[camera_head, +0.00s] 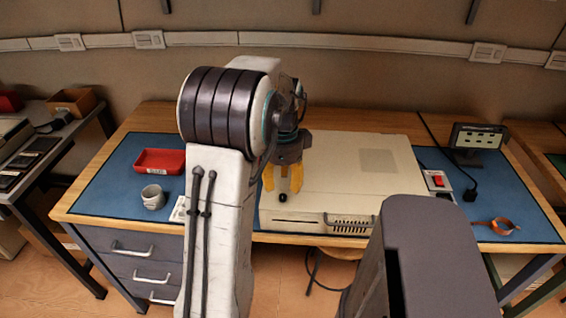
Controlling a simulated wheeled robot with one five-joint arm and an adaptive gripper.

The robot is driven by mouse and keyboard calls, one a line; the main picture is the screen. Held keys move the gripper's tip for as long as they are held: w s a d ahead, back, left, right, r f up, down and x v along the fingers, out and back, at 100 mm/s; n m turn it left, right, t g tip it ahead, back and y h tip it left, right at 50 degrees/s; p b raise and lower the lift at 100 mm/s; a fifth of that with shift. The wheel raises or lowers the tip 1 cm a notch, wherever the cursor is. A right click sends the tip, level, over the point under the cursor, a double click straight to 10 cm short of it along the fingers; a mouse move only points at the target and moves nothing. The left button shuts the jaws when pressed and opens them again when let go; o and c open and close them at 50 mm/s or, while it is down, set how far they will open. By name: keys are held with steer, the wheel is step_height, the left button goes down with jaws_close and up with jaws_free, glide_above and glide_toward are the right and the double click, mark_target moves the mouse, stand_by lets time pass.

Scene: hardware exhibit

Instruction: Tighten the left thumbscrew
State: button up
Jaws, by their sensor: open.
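A beige hardware case (345,180) lies flat on the blue-matted workbench. A small dark knob, apparently the left thumbscrew (283,197), shows near the case's front left edge. My gripper (283,182) points down over this left part of the case. Its two yellow fingers are spread apart and empty, one to each side of the knob in the picture. I cannot tell whether the fingertips are above, behind or level with the knob, and I see no contact. My arm hides the case's far left side. No second thumbscrew can be made out.
On the blue mat (112,190) at left stand a red tray (160,162) and a grey-white cup (153,198). The case top is clear.

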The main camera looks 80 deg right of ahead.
mark_target(283, 196)
step_height(283, 196, up, 7)
steer(key=shift+f, duration=0.15)
stand_by(1.0)
